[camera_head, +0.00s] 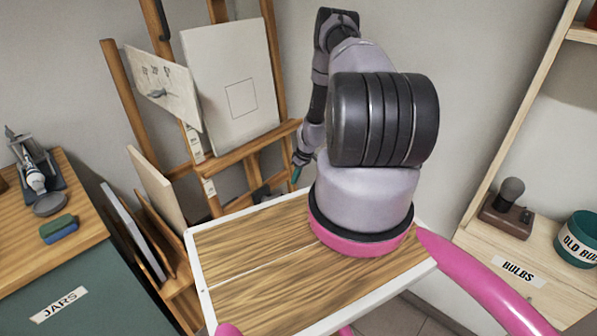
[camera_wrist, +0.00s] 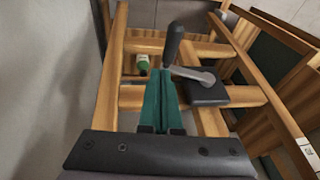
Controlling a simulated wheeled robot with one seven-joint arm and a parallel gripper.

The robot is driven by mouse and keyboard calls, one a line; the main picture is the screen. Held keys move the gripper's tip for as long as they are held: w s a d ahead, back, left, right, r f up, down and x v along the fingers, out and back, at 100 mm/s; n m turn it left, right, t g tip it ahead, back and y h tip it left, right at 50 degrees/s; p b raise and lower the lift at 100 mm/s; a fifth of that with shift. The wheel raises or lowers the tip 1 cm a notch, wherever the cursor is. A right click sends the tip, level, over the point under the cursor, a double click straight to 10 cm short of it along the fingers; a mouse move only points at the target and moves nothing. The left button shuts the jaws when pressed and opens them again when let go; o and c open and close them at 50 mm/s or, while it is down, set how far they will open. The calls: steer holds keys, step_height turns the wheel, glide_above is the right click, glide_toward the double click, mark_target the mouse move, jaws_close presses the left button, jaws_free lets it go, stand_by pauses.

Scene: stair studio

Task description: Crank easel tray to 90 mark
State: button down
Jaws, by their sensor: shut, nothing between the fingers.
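The wooden easel (camera_head: 273,60) stands behind my arm, with a white canvas (camera_head: 232,85) resting on its tray (camera_head: 235,153). A pale dial board (camera_head: 165,85) with marks and a dark pointer (camera_head: 157,94) hangs on its left; the numbers are too small to read surely. The crank shows in the wrist view: an upright black handle (camera_wrist: 173,42), a grey lever (camera_wrist: 197,75) and a dark gearbox (camera_wrist: 207,93) on the frame. My gripper (camera_head: 297,172) is low by the easel. Its teal fingers (camera_wrist: 162,76) are shut and empty, close to the handle's lower end; contact is unclear.
Boards (camera_head: 157,190) lean in a rack left of the easel. A cabinet marked JARS (camera_head: 60,304) stands at left, a shelf marked BULBS (camera_head: 517,271) at right. A small green-and-white item (camera_wrist: 143,63) lies beyond the fingers.

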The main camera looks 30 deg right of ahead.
steer(key=f, duration=0.2)
steer(key=a+f, duration=0.2)
steer(key=f, duration=0.1)
steer(key=shift+s+f, duration=0.3)
steer(key=shift+s, duration=0.1)
steer(key=shift+d+f, duration=0.1)
